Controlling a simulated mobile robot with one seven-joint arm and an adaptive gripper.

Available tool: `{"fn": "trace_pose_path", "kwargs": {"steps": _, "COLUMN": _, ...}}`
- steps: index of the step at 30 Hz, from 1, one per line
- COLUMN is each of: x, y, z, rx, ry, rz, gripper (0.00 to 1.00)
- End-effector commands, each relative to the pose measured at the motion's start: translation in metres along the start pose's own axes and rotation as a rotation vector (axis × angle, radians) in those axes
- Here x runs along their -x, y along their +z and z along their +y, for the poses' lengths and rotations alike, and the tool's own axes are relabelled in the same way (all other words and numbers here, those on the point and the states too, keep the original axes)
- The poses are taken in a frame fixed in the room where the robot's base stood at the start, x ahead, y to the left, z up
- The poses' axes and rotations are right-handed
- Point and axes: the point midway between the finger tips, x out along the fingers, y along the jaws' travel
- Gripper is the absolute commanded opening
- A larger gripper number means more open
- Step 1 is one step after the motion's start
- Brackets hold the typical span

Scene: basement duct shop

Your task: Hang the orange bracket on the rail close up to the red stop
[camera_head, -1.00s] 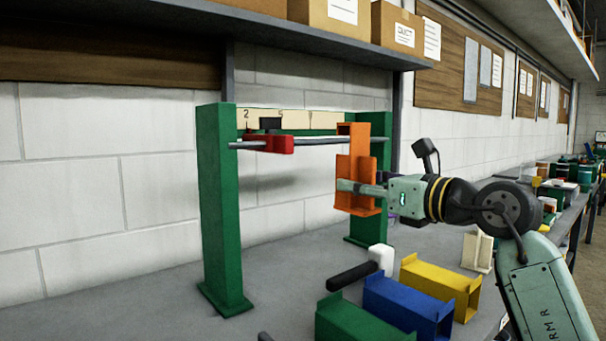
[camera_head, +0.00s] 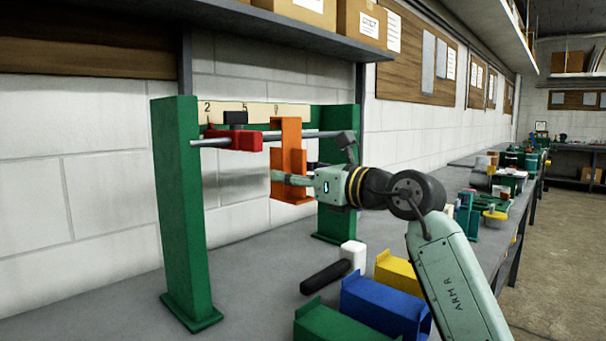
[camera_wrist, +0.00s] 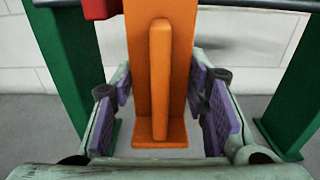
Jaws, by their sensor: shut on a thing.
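The orange bracket (camera_head: 291,160) is upright at the rail, and my gripper (camera_head: 280,178) is shut on its lower part from the right. In the wrist view the bracket (camera_wrist: 160,80) stands between the purple finger pads (camera_wrist: 162,108). The rail (camera_head: 330,134) runs between two green posts. The bracket's top reaches above rail height; I cannot tell whether its hook is around the rail. The red stop (camera_head: 236,140) is on the rail left of the bracket, with a gap between them. The stop (camera_wrist: 100,8) also shows at the wrist view's top left.
The green posts (camera_head: 180,215) stand on the grey bench (camera_head: 255,270). Behind the rail is a numbered strip (camera_head: 262,113). Blue (camera_head: 385,305), yellow (camera_head: 397,272) and green (camera_head: 340,325) brackets lie at the front, near a black-handled white tool (camera_head: 352,253).

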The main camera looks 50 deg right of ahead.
Motion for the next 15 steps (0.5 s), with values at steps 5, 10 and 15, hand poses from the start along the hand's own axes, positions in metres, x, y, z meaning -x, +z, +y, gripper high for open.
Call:
{"fn": "trace_pose_path", "kwargs": {"steps": 5, "x": -0.015, "y": 0.002, "z": 0.001, "rx": 0.001, "ry": 0.000, "rz": 0.000, "gripper": 0.06}}
{"fn": "trace_pose_path", "kwargs": {"steps": 10, "x": -0.028, "y": 0.002, "z": 0.001, "rx": 0.001, "ry": 0.001, "rz": -0.001, "gripper": 0.06}}
{"fn": "trace_pose_path", "kwargs": {"steps": 15, "x": -0.042, "y": 0.002, "z": 0.001, "rx": 0.001, "ry": 0.000, "rz": 0.000, "gripper": 0.06}}
